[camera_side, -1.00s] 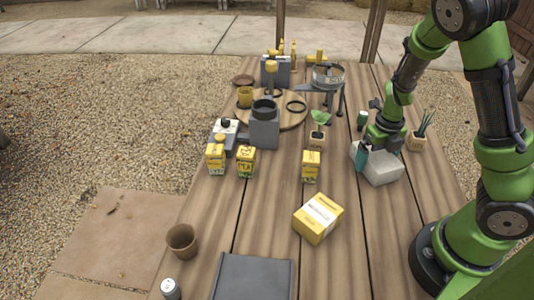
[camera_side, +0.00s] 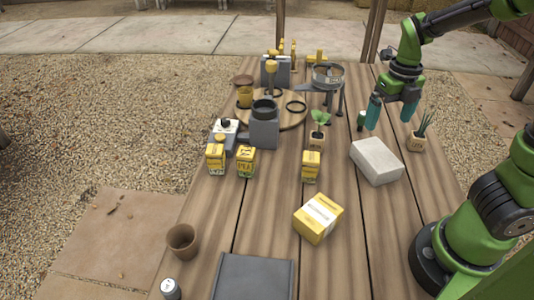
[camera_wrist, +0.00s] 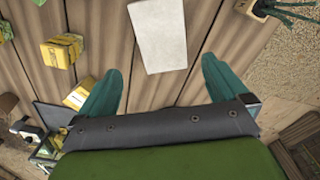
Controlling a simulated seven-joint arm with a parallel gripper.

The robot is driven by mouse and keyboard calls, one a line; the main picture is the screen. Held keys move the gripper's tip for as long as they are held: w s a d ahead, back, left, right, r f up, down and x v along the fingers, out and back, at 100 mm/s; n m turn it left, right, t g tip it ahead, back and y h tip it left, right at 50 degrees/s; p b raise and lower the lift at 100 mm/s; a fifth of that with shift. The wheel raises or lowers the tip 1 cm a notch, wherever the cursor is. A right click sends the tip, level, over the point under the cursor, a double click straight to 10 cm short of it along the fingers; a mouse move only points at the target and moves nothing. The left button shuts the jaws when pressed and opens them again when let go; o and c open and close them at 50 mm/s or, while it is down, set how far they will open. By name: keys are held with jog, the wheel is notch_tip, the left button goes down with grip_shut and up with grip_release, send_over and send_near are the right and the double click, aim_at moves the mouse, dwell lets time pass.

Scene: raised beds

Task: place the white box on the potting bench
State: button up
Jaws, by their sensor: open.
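The white box (camera_side: 377,160) lies flat on the wooden potting bench (camera_side: 335,255), right of the middle in the side view. In the wrist view the white box (camera_wrist: 158,36) shows at the top centre, beyond the fingertips. My gripper (camera_side: 391,114) is open and empty, raised above the bench behind the box and apart from it. Its two teal fingers are spread in the wrist view (camera_wrist: 160,80), with bare planks between them.
A yellow box (camera_side: 318,218) sits in front of the white box. A potted succulent (camera_side: 418,138) stands close on its right. Small yellow cartons (camera_side: 311,167), a seedling pot (camera_side: 317,132) and a round board (camera_side: 290,118) are to the left. A grey tray (camera_side: 254,278) lies at the front.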

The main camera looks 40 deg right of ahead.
jog(key=s+a+r+m+t, duration=0.1)
jog(key=a+r+m+t, duration=0.1)
jog(key=m, duration=1)
jog(key=s+a+r+m+t+y, duration=0.1)
jog(key=s+a+r+m+t, duration=0.1)
jog(key=a+r+m, duration=0.2)
jog(key=s+a+r+m+t+y, duration=0.1)
jog(key=a+m, duration=0.7)
jog(key=m, duration=1.2)
notch_tip(320, 180, up, 3)
jog(key=shift+s+a+t, duration=0.25)
jog(key=shift+s+t, duration=0.25)
jog(key=shift+t, duration=0.6)
